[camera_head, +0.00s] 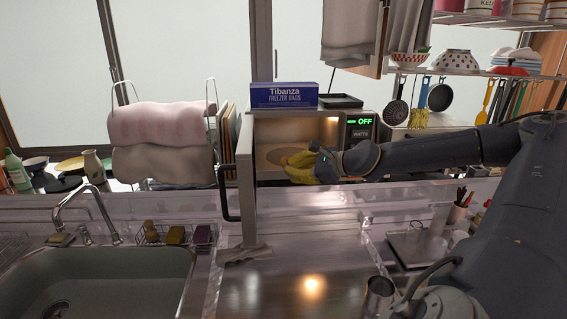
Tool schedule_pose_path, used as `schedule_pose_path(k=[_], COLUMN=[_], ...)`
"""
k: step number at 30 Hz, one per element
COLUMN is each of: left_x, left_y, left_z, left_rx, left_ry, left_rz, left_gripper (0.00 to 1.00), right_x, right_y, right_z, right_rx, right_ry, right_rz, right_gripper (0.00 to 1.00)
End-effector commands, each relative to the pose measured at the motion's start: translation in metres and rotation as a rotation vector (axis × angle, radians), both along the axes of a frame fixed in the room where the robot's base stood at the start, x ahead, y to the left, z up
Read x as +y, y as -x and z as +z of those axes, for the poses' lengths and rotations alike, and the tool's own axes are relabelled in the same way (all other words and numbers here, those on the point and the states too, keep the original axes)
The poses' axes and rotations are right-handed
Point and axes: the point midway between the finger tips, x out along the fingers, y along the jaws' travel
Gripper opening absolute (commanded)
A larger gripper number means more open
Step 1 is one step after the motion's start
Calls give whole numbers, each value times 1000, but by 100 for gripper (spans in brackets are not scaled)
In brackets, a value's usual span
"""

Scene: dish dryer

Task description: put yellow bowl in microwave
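The microwave (361,133) stands on the back counter with its door (246,190) swung open toward me. Its lit inside (285,130) and a round turntable show. My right gripper (322,165) is at the front of the opening, by its lower right side. It appears shut on the yellow bowl (300,175), which looks tilted. The fingers and the bowl overlap, so the exact contact is hard to see. My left gripper is not in view.
A blue freezer-bag box (284,95) sits on the microwave. A towel rack (160,135) stands left of the open door. The sink (100,275) and faucet (88,205) are at lower left. A metal cup (379,293) stands at the front. Shelves with bowls hang at upper right.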

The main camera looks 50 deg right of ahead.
Motion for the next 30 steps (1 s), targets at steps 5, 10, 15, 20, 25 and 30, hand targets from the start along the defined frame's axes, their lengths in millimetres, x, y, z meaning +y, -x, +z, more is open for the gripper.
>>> schedule_pose_path(k=[5, 10, 15, 20, 25, 30], left_x=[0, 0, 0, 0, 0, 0], left_y=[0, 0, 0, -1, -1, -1], left_z=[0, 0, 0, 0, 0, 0], left_rx=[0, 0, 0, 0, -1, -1], left_ry=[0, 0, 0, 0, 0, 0], left_rz=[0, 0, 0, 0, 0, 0], left_gripper=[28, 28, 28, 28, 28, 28], right_x=[-8, -16, -37, -60, -82, -99], right_y=[11, 9, -10, -33, -55, -72], right_z=[12, 16, 16, 15, 15, 14], right_rx=[-3, -3, -3, -2, -1, -1], right_ry=[3, 4, 3, 3, 4, 1], right_rz=[-7, -10, -12, -12, -12, -13], right_gripper=[0, 0, 0, 0, 0, 0])
